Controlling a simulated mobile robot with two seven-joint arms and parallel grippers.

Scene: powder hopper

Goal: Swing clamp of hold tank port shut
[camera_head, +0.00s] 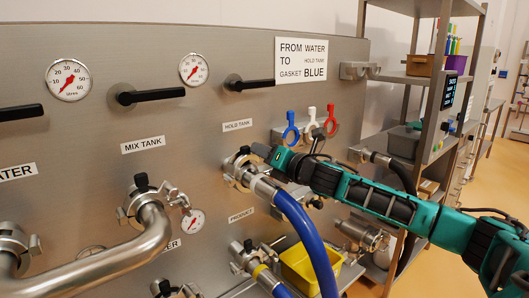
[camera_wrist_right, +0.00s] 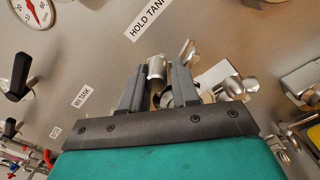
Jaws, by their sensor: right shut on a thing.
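The hold tank port (camera_head: 240,168) sits on the steel panel below the HOLD TANK label (camera_head: 238,125). A steel clamp (camera_head: 229,172) is around it, and a blue hose (camera_head: 305,235) runs down from it. Whether the clamp is fully shut is hard to tell, as my gripper covers part of it. My right gripper (camera_head: 264,152) reaches in from the right to the port's upper right side. In the right wrist view, its two grey fingers (camera_wrist_right: 160,88) are closed on a shiny metal part of the clamp (camera_wrist_right: 156,72). My left gripper is not in view.
Blue, white and red gaskets (camera_head: 311,122) hang on a rack right of the port. A bent steel pipe (camera_head: 150,235) joins the mix tank port at left. A yellow bin (camera_head: 301,267) stands below. A shelf rack (camera_head: 425,80) stands right.

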